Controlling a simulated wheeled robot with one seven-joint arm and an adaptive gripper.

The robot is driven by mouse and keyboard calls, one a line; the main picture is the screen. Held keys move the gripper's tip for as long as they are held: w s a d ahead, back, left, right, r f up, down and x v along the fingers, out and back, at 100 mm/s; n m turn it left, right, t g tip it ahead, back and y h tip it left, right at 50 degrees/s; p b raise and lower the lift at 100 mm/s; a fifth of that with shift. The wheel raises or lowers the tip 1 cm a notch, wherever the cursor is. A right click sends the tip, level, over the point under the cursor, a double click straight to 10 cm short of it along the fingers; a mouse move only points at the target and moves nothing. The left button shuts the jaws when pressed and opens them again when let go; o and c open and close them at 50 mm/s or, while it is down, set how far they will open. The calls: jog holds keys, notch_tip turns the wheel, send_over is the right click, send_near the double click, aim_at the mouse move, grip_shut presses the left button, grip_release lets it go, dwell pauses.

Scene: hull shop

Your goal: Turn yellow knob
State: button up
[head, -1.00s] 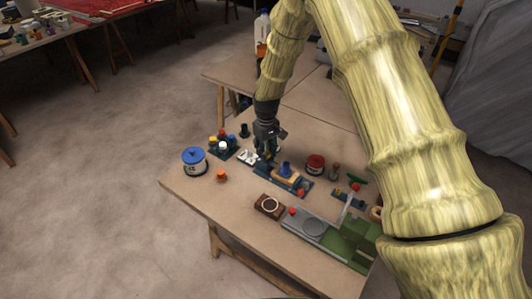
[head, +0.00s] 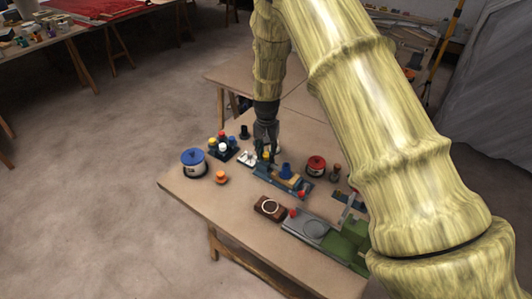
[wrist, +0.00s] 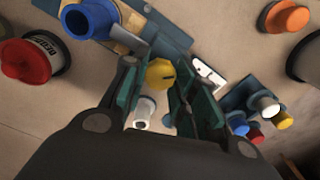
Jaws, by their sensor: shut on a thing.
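The yellow knob (wrist: 160,74) is round with a dark mark on its top face. In the wrist view it sits between the two fingers of my gripper (wrist: 163,88), and in the head view it shows as a small yellow spot (head: 266,155) under the gripper (head: 266,148). The gripper points down and is shut on the knob. The knob is at the end of a blue-grey base (wrist: 165,42) that also carries a blue cylinder (wrist: 90,20) and a tan block. The knob's lower part is hidden by the fingers.
A rack of coloured pegs (head: 221,150) and a white plate (head: 246,157) are close on the left. A blue-lidded pot (head: 194,163), an orange knob (head: 221,178), a red-lidded tin (head: 316,165) and a brown block (head: 268,207) stand around. The table's front left is clear.

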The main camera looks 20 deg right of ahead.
aim_at(267, 154)
jog(key=shift+m, duration=1)
jog(key=o, duration=1.1)
jog(key=shift+c, duration=0.2)
notch_tip(267, 154, up, 12)
